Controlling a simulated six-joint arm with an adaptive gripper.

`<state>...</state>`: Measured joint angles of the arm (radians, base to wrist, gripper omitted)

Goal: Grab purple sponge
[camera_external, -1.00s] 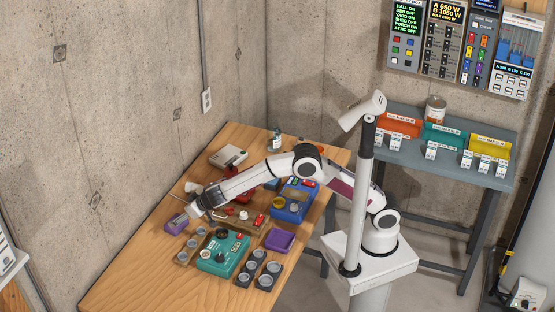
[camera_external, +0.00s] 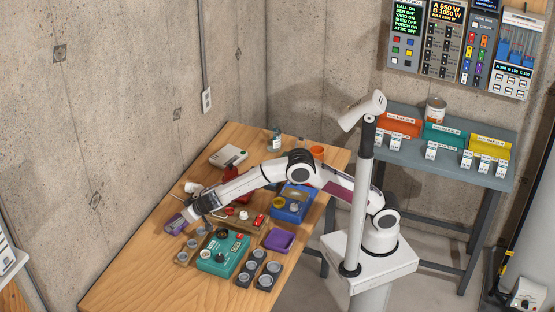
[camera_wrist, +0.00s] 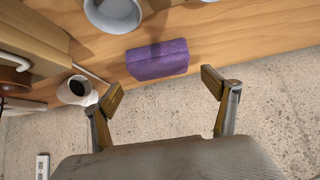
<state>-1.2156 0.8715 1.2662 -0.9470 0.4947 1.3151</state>
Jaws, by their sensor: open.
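The purple sponge (camera_wrist: 157,60) lies on the wooden table near its wall-side edge, ahead of and between my finger pads in the wrist view. My gripper (camera_wrist: 162,88) is open and empty, with a finger on each side of the sponge's line and a visible gap to it. In the external view the sponge (camera_external: 174,226) shows at the tip of my gripper (camera_external: 182,219), partly covered by it.
A purple tray (camera_external: 279,240) sits on the wooden table (camera_external: 130,272). A teal box (camera_external: 222,255) with a dial and grey cups (camera_external: 268,268) stand near my gripper. The table's near left is clear.

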